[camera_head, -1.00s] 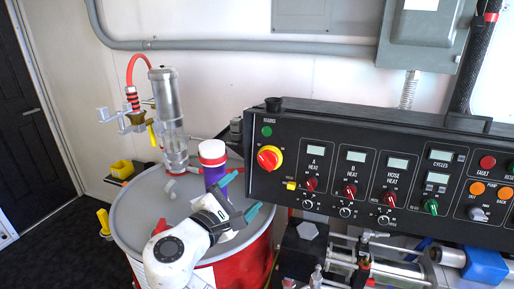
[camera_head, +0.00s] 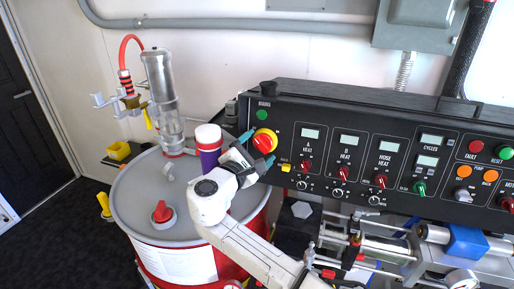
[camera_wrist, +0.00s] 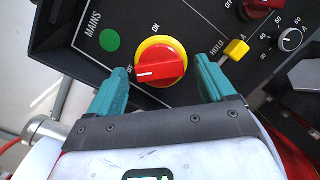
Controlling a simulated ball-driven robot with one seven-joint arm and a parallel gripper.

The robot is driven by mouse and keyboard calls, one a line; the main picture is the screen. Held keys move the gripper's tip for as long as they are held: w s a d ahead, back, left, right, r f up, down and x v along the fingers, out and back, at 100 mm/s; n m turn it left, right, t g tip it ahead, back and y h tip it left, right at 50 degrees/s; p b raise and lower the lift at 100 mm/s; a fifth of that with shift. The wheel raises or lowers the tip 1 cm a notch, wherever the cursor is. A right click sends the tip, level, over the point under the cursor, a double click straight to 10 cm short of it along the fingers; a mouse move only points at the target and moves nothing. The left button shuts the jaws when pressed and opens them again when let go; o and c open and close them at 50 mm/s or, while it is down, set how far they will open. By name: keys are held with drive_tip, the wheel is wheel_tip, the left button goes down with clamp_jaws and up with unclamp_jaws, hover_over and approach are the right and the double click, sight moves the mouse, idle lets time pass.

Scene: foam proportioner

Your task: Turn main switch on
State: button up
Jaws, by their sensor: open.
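The main switch is a red rotary knob on a yellow ring (camera_head: 264,141) at the left end of the black control panel (camera_head: 330,118). In the wrist view the red knob (camera_wrist: 160,65) lies ahead of and between my teal fingertips. Its white line points left, towards the OFF mark, and ON is printed above it. A green round MAINS light (camera_wrist: 110,40) sits to its left. My gripper (camera_wrist: 163,84) is open, with one finger on each side of the knob and nothing held. In the head view my gripper (camera_head: 257,152) is right at the switch; whether it touches is unclear.
A yellow HOLD knob (camera_wrist: 236,50) is close to the right finger. A red and grey drum (camera_head: 135,205) with a white-capped purple bottle (camera_head: 209,147) stands left of the panel. Pipes and a blue-bodied pump (camera_head: 466,243) are below the panel.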

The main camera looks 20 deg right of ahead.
drive_tip(key=shift+c, duration=0.3)
drive_tip(key=c, duration=1)
drive_tip(key=shift+f+m+b, duration=0.15)
drive_tip(key=shift+m+b, duration=0.25)
drive_tip(key=shift+b, duration=0.1)
drive_tip(key=shift+m+g+b, duration=0.5)
drive_tip(key=shift+m+b, duration=0.55)
drive_tip(key=shift+m, duration=0.05)
drive_tip(key=m+g+b, duration=0.1)
drive_tip(key=m+b, duration=0.3)
drive_tip(key=m, duration=0.1)
drive_tip(key=shift+m, duration=0.3)
drive_tip(key=m+b, duration=0.1)
drive_tip(key=m+y+b, duration=0.1)
drive_tip(key=m, duration=0.1)
drive_tip(key=m+g+b, duration=0.1)
drive_tip(key=m, duration=0.1)
drive_tip(key=shift+r+y, duration=0.25)
drive_tip(key=shift+y, duration=0.05)
drive_tip(key=shift+d+r+m+y+b, duration=0.1)
drive_tip(key=shift+m+y+b, duration=0.7)
drive_tip(key=shift+m, duration=1.3)
